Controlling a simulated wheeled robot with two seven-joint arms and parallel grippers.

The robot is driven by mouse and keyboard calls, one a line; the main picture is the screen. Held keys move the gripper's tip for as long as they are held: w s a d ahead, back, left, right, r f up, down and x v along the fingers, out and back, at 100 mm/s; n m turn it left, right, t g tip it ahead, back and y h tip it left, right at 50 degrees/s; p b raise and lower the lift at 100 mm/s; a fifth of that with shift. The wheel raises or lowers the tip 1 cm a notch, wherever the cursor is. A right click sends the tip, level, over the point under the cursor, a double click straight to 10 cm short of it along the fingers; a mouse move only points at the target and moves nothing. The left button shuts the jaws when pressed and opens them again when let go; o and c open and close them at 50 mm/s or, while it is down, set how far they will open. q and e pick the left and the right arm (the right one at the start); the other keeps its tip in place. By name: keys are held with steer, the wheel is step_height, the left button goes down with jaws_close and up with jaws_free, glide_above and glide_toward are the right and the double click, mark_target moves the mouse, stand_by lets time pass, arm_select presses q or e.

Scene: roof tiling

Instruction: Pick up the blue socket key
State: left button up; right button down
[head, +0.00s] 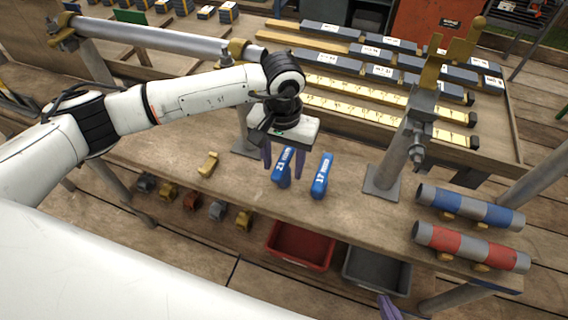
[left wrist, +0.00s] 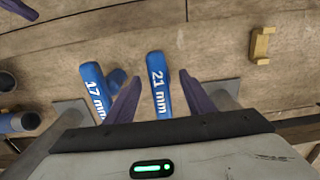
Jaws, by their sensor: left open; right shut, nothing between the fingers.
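Two blue socket keys are on the wooden bench. One is marked 21 mm (head: 283,177) and the other, to its right, 17 mm (head: 321,177). My left gripper (head: 283,174) is open, pointing down over the 21 mm key, with a purple finger on each side. In the left wrist view the 21 mm key (left wrist: 160,85) appears between the open fingers (left wrist: 160,79), and the 17 mm key (left wrist: 92,86) lies left of them. I cannot tell how far the fingertips are above the bench. My right gripper (head: 389,307) shows at the bottom edge, shut and empty.
Red (head: 300,246) and grey (head: 376,271) bins sit below the bench's front edge. Tile racks (head: 390,95) stand behind.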

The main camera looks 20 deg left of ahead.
arm_select(q)
steer(key=f+b, duration=0.1)
steer(key=f, duration=0.4)
steer(key=shift+w+f, duration=0.1)
steer(key=shift+w, duration=0.1)
jaws_close()
